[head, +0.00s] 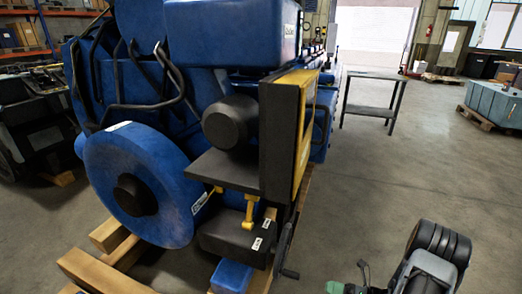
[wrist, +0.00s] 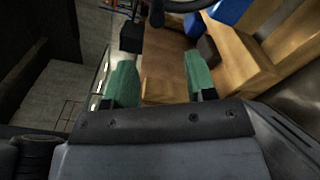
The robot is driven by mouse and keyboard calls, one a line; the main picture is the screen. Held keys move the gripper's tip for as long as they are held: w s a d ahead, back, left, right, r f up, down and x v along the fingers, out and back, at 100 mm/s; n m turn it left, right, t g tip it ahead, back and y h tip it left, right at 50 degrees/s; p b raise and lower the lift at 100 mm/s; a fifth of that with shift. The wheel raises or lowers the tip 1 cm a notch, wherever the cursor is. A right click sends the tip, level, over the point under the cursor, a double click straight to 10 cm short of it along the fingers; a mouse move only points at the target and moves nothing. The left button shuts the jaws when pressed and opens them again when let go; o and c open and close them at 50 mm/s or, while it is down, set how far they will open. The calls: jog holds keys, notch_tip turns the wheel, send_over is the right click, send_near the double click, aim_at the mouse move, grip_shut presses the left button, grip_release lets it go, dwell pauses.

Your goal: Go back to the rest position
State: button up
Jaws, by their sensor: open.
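My gripper (head: 350,278) shows at the bottom right of the head view, low and to the right of the blue diesel engine (head: 145,180). In the wrist view its two green fingers (wrist: 161,80) stand wide apart with nothing between them. Wooden beams (wrist: 245,60) lie beyond the fingertips in that view. The gripper appears apart from the engine and the beams. Part of my arm covers the floor at the lower right of the head view.
The engine rests on timber beams (head: 95,272), with a hand crank (head: 289,262) sticking out at its right. A dark table (head: 375,78) stands behind. A grey-blue crate (head: 492,103) is at far right. Open concrete floor (head: 400,170) lies right of the engine.

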jog(key=s+a+n+g+h, duration=0.1)
jog(key=s+a+n+g, duration=0.1)
jog(key=s+n+g, duration=0.4)
notch_tip(320, 180, up, 7)
jog(key=s+n+g+h+p, duration=0.2)
jog(key=n+g+h+p, duration=0.3)
jog(key=n, duration=0.9)
jog(key=a+r+n+t+h+p, duration=0.3)
jog(key=r+n, duration=0.4)
jog(key=r, duration=0.7)
jog(key=a+r+n+t+h+p, duration=0.2)
jog(key=a+r+n+t+h, duration=0.2)
jog(key=r, duration=1)
jog(key=w+a+n+h, duration=0.1)
jog(key=n+h, duration=0.2)
jog(key=n, duration=0.1)
jog(key=shift+a+p, duration=0.3)
jog(key=shift+p, duration=0.1)
jog(key=shift+r, duration=0.1)
jog(key=shift+c, duration=0.4)
